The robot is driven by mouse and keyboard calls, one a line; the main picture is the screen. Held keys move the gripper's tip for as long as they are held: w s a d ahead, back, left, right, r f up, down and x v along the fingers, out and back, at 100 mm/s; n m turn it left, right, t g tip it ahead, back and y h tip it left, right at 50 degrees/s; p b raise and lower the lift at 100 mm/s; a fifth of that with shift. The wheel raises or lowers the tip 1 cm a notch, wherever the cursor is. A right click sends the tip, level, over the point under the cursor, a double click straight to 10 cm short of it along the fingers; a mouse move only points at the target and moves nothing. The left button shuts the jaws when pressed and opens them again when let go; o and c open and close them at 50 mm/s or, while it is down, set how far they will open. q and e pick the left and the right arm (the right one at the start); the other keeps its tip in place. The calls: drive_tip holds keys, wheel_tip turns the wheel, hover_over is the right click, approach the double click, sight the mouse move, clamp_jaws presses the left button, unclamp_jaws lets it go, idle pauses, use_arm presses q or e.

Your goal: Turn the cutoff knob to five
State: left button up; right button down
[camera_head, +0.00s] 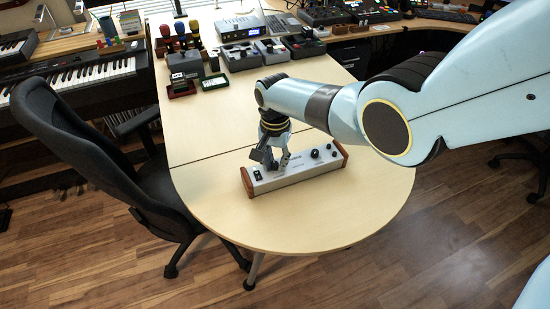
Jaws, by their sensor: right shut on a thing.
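A white control box (300,176) with wooden end cheeks lies near the rounded end of the light wood table. Two dark knobs show toward its right end, a small knob (315,154) and another near the right cheek (333,153). A black switch (257,175) is at its left end. My right gripper (275,166) points down onto the left half of the box and is shut on a knob there. Its fingers hide that knob, and I cannot read its label or pointer. My left gripper is not in view.
The rounded table end (290,230) is clear around the box. Behind stand several devices, including a silver unit with a blue display (240,30). A black office chair (100,150) stands at the left, by a keyboard (85,75).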

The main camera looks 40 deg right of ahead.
sight(275, 164)
drive_tip(key=shift+m, duration=0.8)
drive_tip(key=c, duration=1.4)
unclamp_jaws()
drive_tip(key=shift+c, duration=0.2)
wheel_tip(275, 164, up, 12)
